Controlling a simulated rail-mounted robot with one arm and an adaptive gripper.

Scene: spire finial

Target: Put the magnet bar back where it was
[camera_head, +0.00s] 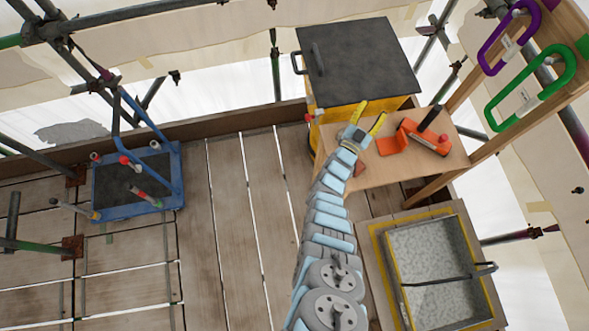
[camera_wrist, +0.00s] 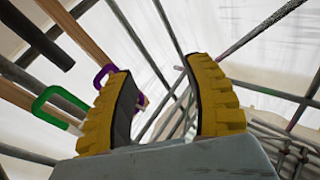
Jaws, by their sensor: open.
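My gripper (camera_head: 369,114) is open, its yellow fingers apart, over the left end of the wooden bench and near the front of the yellow cabinet. In the wrist view the fingers (camera_wrist: 161,70) spread with nothing between them, against sheeting and scaffold tubes. I cannot tell for sure which thing is the magnet bar. A dark rounded bar (camera_head: 317,58) lies on the black top of the cabinet, apart from my gripper. A bar with red and grey parts (camera_head: 147,196) lies over the blue-framed cart.
The wooden bench (camera_head: 452,163) holds an orange tool (camera_head: 425,136) with a black handle. The yellow cabinet (camera_head: 342,115) stands behind. A grey basin (camera_head: 435,270) is front right. Purple (camera_head: 506,40) and green (camera_head: 530,90) loops hang at right. The plank floor left of my arm is clear.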

